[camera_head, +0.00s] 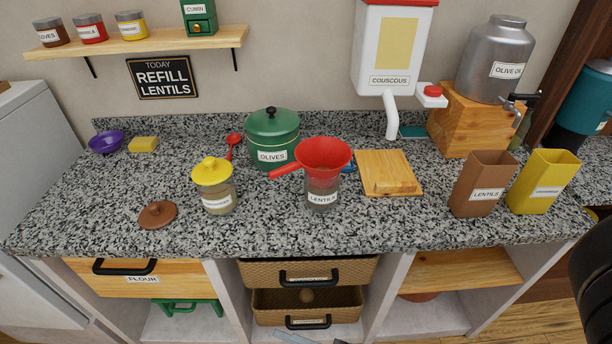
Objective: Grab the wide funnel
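A wide red funnel (323,155) with a red handle pointing left sits in the mouth of a clear glass jar labelled LENTILS (321,198). The jar stands on the granite counter near its middle, in front of a green pot. The funnel's cone covers the jar's mouth, and its lower end is not clearly visible. My gripper cannot be made out in this view.
The green OLIVES pot (273,133) stands just behind left, and a wooden board (388,173) lies at right. A yellow-lidded jar (214,186) and a brown lid (157,214) are left. A COUSCOUS dispenser (391,48) hangs behind. The counter's front strip is mostly clear.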

